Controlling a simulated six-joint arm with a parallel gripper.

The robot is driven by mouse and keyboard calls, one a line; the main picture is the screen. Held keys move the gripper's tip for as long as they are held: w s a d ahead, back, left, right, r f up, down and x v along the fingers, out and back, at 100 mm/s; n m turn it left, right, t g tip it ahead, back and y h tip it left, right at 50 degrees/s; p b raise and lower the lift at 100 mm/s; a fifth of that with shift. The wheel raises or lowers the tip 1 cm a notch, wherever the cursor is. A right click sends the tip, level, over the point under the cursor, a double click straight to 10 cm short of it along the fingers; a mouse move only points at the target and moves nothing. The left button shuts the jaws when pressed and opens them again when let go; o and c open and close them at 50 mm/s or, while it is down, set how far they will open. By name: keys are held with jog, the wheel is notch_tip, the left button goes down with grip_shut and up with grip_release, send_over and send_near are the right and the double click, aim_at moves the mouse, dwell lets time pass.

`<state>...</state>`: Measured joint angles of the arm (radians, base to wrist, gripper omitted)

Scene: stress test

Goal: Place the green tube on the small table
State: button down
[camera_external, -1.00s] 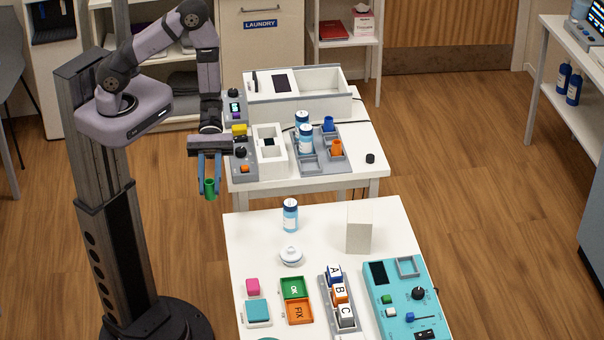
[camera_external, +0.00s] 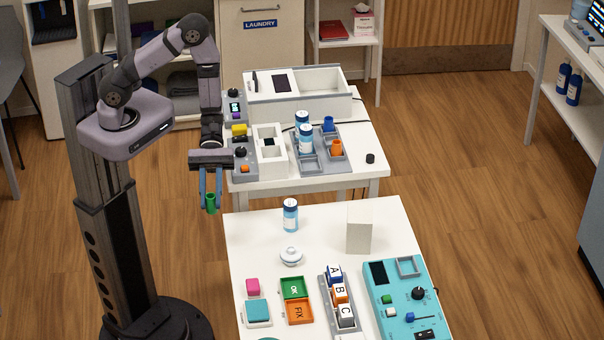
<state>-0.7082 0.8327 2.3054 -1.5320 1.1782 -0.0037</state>
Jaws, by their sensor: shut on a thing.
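The green tube (camera_external: 211,203) is upright between the blue fingertips of my gripper (camera_external: 211,200), which is shut on it. The gripper points down and holds the tube in the air, to the left of both tables in the picture. The far white table (camera_external: 360,180) and the near white table (camera_external: 380,218) both show; I cannot tell from the picture which one is called small. The tube's lower end is clear of any surface.
On the far table stand a white box (camera_external: 268,166), a grey rack (camera_external: 310,168) with blue and orange tubes, and bottles. The near table holds a bottle (camera_external: 290,216), a white block (camera_external: 359,228), a lidded dish (camera_external: 291,256), trays and a teal panel (camera_external: 405,300). Its back left corner is bare.

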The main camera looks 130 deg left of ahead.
jog(key=shift+r, duration=0.1)
jog(key=shift+r, duration=0.55)
notch_tip(320, 180, up, 3)
jog(key=shift+r, duration=0.2)
jog(key=w+a+f+n+t+y+b, duration=0.1)
jog(key=w+a+f+b, duration=0.3)
jog(key=w+b, duration=0.5)
jog(key=w+a+f+n+t+y+b, duration=0.1)
jog(key=w+a+f+b, duration=0.25)
jog(key=w+b, duration=0.6)
jog(key=w+r+n+t+y+b, duration=0.2)
jog(key=w+r+n+y+b, duration=0.2)
jog(key=w+r+b, duration=0.55)
jog(key=shift+d+f+b, duration=0.2)
jog(key=shift+f+b, duration=1.05)
jog(key=shift+f, duration=3.85)
jog(key=shift+d+f+b, duration=0.2)
jog(key=shift+f+b, duration=1.05)
jog(key=shift+f, duration=3.8)
